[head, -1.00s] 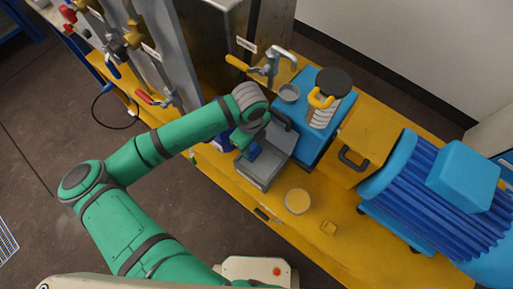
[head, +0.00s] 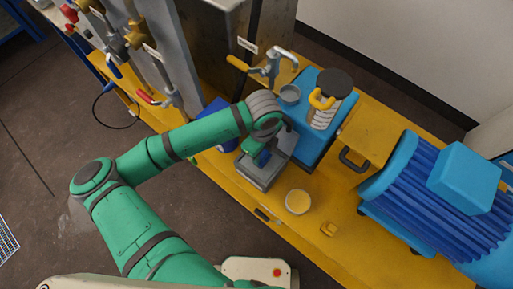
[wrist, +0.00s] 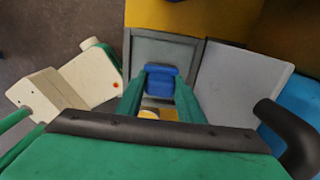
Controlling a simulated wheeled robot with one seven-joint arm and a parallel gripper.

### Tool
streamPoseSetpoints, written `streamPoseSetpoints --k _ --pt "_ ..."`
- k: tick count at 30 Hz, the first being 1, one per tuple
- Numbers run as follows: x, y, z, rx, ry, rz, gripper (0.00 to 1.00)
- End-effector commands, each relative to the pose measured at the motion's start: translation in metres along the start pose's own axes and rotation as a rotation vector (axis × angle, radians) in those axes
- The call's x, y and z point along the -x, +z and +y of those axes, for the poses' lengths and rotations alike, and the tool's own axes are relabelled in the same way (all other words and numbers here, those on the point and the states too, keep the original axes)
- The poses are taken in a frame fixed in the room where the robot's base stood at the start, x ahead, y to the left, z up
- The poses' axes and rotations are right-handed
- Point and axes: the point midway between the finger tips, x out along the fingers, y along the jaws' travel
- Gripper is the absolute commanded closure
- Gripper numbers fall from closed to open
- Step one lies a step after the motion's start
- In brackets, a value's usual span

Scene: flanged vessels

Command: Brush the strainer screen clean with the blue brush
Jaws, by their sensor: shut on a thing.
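My gripper (head: 259,150) is shut on the blue brush (head: 263,158), over a grey tray-like box (head: 254,176). In the wrist view the brush's blue block (wrist: 161,79) sits between the two green fingers (wrist: 160,92), with the framed grey box (wrist: 166,48) behind it. My arm covers part of the box in the head view. I cannot tell whether the brush touches a surface. I cannot surely pick out the strainer screen; a pale ribbed cylinder (head: 324,117) with a black top and yellow handle stands on the blue block to the right.
A small grey cup (head: 290,93) stands on the blue block (head: 312,143). A round dish with yellow contents (head: 298,201) sits near the yellow bench's front edge. A big blue motor (head: 425,205) fills the right. A valve with a yellow handle (head: 238,63) is behind.

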Motion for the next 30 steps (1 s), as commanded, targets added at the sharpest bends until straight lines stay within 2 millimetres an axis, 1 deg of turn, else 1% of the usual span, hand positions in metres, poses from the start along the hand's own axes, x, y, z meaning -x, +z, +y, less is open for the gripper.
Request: streamPoseSetpoints --k 10,14,22,25,30 --pt "0.0 -0.002 0.0 -0.001 0.0 0.0 0.84" --pt "-0.001 -0.01 0.0 -0.001 0.001 0.0 0.84" --pt "-0.003 -0.033 0.0 -0.002 0.0 0.001 0.84" --pt "-0.003 -0.037 0.0 0.0 0.0 0.001 0.84" --pt "-0.003 -0.037 0.001 0.0 0.001 0.001 0.84"
